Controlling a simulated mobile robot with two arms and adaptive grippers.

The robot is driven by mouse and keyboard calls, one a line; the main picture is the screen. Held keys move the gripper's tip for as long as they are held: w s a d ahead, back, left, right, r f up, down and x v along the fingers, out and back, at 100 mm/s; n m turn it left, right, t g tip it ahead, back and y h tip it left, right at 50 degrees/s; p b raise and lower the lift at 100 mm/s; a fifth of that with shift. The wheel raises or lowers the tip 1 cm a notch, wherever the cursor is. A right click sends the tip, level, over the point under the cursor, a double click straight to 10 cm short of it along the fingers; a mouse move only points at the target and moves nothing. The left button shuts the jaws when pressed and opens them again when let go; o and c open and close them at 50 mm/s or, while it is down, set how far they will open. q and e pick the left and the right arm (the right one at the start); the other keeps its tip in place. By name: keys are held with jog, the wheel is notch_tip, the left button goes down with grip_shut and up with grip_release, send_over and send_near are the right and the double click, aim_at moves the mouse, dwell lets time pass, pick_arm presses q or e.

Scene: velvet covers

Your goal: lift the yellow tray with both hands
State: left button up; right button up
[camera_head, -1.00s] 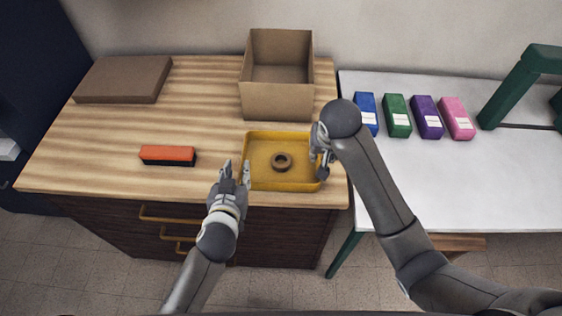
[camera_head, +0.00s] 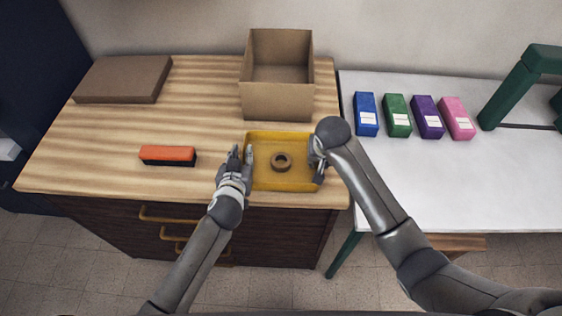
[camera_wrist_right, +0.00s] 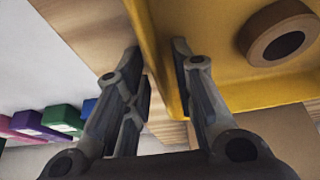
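The yellow tray (camera_head: 285,184) sits on the wooden top near its front edge, with a brown ring (camera_head: 281,162) inside it. My left gripper (camera_head: 242,154) is at the tray's left wall, its fingers apart, one outside and one at or just inside the wall. My right gripper (camera_head: 317,160) is at the right wall, partly hidden by its own wrist. In the right wrist view, its fingers (camera_wrist_right: 155,52) are apart on either side of the yellow wall (camera_wrist_right: 158,62), with a gap on the outer side. The ring (camera_wrist_right: 281,40) also shows there.
An open cardboard box (camera_head: 278,102) stands just behind the tray. An orange-and-black block (camera_head: 168,155) lies to the left, and a flat brown box (camera_head: 123,79) at the back left. Several coloured boxes (camera_head: 397,116) stand on the white table (camera_head: 470,185) at right.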

pick_arm(q)
grip_shut()
pick_arm(e)
grip_shut()
pick_arm(q)
jog(key=shift+r, duration=0.15)
pick_arm(e)
jog(key=shift+r, duration=0.15)
